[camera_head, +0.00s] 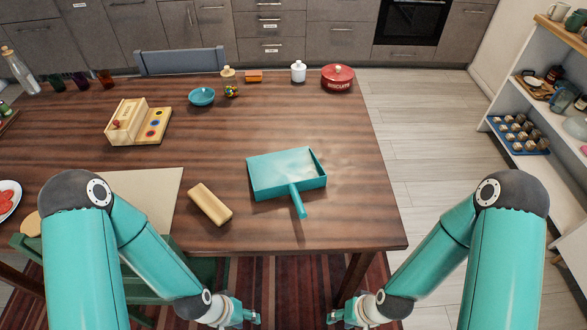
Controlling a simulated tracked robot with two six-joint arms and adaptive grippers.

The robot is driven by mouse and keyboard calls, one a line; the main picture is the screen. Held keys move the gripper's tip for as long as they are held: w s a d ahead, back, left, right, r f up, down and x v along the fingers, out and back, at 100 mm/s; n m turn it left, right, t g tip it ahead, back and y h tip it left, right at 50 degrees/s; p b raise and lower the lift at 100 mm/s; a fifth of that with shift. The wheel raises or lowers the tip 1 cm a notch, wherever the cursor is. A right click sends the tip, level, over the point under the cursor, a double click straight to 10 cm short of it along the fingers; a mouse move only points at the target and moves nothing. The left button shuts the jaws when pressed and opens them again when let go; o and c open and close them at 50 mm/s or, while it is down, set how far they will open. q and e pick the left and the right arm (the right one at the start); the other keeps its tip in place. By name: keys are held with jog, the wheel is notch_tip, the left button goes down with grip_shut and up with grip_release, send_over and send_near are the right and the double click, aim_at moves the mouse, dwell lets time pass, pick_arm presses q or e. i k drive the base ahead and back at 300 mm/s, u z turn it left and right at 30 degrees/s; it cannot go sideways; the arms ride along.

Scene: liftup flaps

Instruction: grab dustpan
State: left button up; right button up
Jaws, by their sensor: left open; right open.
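A teal dustpan (283,172) lies on the wooden table (350,206) near its front right part. Its handle (298,202) points toward me, close to the front edge. My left gripper (256,317) is open and empty at the bottom of the view, in front of the table and left of the handle. My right gripper (333,317) is open and empty, also in front of the table, right of the handle. Both grippers are apart from the dustpan and only partly seen.
A light wooden block (209,205) lies left of the dustpan. A wooden toy box (128,123), blue bowl (201,96), glass jar (229,82) and red tin (337,77) stand further back. A green chair (60,255) is at the front left. The tabletop right of the dustpan is clear.

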aim_at(294, 171)
jog(key=z, duration=0.65)
jog(key=i, duration=0.2)
jog(key=u, duration=3)
jog(key=k, duration=1.65)
jog(key=z, duration=0.45)
jog(key=i, duration=0.7)
jog(key=z, duration=0.2)
